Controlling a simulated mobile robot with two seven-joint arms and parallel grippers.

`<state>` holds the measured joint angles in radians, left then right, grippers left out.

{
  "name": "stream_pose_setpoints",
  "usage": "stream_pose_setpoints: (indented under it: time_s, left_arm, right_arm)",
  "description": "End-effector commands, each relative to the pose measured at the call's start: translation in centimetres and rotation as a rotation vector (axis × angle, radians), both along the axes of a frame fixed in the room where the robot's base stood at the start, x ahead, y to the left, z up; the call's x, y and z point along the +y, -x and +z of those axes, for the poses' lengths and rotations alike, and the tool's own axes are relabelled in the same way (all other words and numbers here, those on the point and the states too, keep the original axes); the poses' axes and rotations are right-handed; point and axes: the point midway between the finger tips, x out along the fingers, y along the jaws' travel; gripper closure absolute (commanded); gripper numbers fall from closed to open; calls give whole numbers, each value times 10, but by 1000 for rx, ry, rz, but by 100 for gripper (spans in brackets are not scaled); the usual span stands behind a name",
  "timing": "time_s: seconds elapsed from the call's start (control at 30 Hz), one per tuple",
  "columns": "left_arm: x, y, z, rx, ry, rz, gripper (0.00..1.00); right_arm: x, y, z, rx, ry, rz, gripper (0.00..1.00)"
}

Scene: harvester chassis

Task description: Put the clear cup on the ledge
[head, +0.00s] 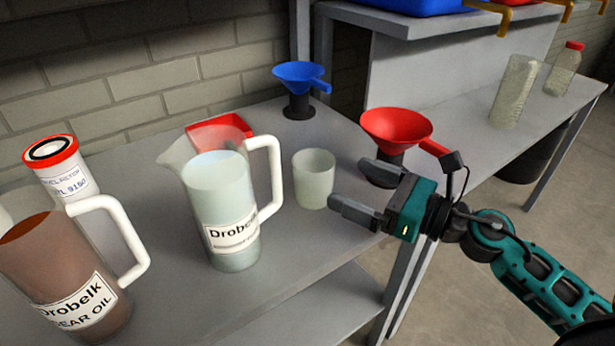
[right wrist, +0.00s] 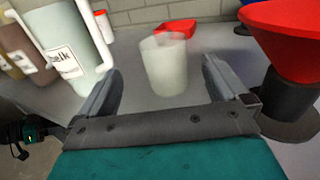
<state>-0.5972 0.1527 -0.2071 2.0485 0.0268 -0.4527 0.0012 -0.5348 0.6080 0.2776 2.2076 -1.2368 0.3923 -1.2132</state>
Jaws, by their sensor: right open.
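The clear cup (head: 314,179) is a small frosted, translucent cup standing upright on the grey bench, right of a tall jug. In the right wrist view the cup (right wrist: 164,66) is ahead of and between my open fingers, apart from them. My right gripper (head: 357,190) is open and empty, just right of the cup. It also shows in the right wrist view (right wrist: 160,88). The ledge is likely the raised grey shelf (head: 410,22) at the back right, but I cannot tell for sure.
A jug of pale fluid (head: 225,215) stands left of the cup, with a brown gear oil jug (head: 60,275) further left. A red funnel (head: 396,128) is close behind my right gripper. A blue funnel (head: 299,85) and red tray (head: 220,130) stand behind the cup.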

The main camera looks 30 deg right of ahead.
Motion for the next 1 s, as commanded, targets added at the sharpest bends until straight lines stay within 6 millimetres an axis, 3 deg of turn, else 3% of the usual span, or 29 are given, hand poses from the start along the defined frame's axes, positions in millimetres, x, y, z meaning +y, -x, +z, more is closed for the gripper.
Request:
stream_pose_setpoints:
  time_s: [0.3, 0.6, 1.0]
  left_arm:
    - [5, 6, 6, 10, -4, 17, 57]
    - [10, 5, 8, 5, -15, 25, 57]
    - [15, 8, 13, 4, -29, 25, 57]
  right_arm:
    - [23, -41, 3, -1, 0, -1, 0]
    - [31, -55, 2, -1, 0, -1, 0]
    - [50, -94, 3, -1, 0, 0, 0]
